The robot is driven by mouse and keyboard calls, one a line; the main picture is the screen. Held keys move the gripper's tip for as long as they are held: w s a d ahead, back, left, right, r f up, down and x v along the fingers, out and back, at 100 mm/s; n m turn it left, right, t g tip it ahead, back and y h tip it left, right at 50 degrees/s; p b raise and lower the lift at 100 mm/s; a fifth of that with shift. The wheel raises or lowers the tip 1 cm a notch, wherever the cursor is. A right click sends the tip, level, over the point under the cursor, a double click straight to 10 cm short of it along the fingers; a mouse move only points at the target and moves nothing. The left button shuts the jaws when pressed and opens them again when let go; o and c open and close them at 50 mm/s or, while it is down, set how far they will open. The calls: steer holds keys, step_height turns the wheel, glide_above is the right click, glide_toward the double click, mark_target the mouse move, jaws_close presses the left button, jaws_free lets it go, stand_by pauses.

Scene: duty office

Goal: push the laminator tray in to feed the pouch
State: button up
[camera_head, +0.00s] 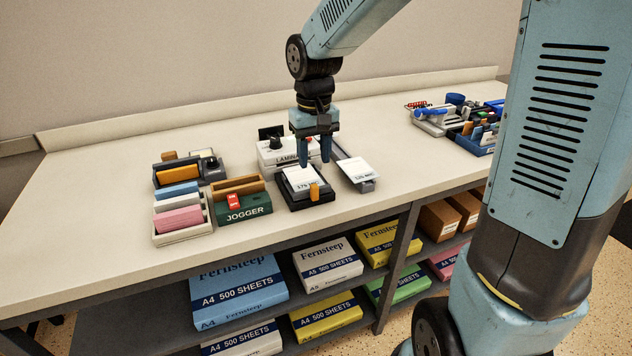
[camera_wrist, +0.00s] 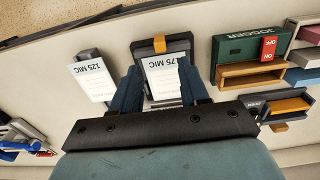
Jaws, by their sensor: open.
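The white laminator (camera_head: 268,153) stands at the back of the bench, partly hidden behind my gripper. In front of it is the black laminator tray (camera_head: 298,203) with an orange tab (camera_head: 314,192) at its front edge. A white pouch marked 175 MIC (camera_head: 298,183) lies on the tray, and it also shows in the wrist view (camera_wrist: 161,78). My gripper (camera_head: 315,166) points down over the tray, its blue fingers apart and empty. In the wrist view my gripper (camera_wrist: 156,88) has a finger on each side of the pouch; I cannot tell whether they touch anything.
A pouch marked 125 MIC (camera_head: 360,171) lies on a narrow grey stand to the right. A green jogger (camera_head: 244,206) and paper bins (camera_head: 178,219) stand to the left. A blue tray (camera_head: 476,144) of supplies is far right. The bench front is clear.

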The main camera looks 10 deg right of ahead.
mark_target(314, 185)
step_height(314, 185, down, 8)
steer(key=shift+r, duration=0.1)
stand_by(0.4)
jaws_close()
stand_by(0.5)
